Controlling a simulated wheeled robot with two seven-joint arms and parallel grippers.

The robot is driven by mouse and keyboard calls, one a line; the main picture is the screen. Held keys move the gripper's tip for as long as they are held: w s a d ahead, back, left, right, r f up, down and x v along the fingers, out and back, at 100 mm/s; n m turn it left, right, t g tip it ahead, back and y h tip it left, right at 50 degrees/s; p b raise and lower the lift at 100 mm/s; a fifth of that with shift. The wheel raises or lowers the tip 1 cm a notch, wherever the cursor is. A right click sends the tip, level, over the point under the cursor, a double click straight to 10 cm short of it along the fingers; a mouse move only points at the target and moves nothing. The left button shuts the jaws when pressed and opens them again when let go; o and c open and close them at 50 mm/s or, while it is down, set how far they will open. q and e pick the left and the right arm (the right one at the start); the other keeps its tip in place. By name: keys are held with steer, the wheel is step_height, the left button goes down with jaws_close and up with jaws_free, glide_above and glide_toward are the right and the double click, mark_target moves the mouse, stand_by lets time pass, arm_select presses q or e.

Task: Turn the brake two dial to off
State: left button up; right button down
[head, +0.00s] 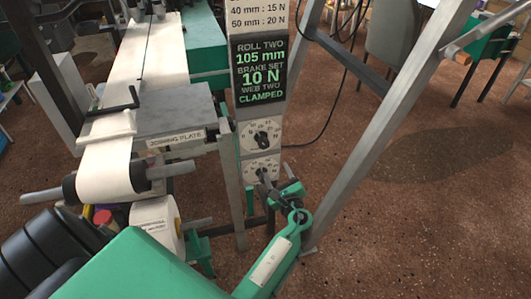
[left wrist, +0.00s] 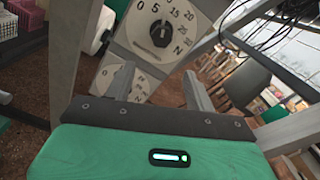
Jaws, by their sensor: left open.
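Two white dials with black knobs are on the panel below the display. The upper dial (head: 262,136) has a scale in N and shows clearly in the left wrist view (left wrist: 163,33). The lower dial (head: 260,169) is partly covered by my left gripper; in the left wrist view (left wrist: 143,86) its knob is hidden and part of its face shows between the fingers. I cannot read which dial is brake two. My left gripper (head: 272,187) is open and empty, just in front of the lower dial; its fingers show in the left wrist view (left wrist: 158,86). My right gripper is out of view.
The display (head: 260,70) reads roll two, 105 mm, brake set 10 N, web two clamped. The joining plate (head: 165,112) with the paper web stands left of the panel. A slanted metal post (head: 385,125) is to the right, with open floor beyond.

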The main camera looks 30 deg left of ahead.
mark_target(266, 147)
arm_select(q)
steer(key=p+x, duration=0.1)
steer(key=x, duration=1.2)
steer(key=shift+w+a, duration=0.15)
steer(key=shift+w, duration=0.1)
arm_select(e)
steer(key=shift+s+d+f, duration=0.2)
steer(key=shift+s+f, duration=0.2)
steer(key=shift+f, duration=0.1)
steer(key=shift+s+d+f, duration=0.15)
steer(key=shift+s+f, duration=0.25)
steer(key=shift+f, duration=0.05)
arm_select(q)
steer(key=c, duration=1)
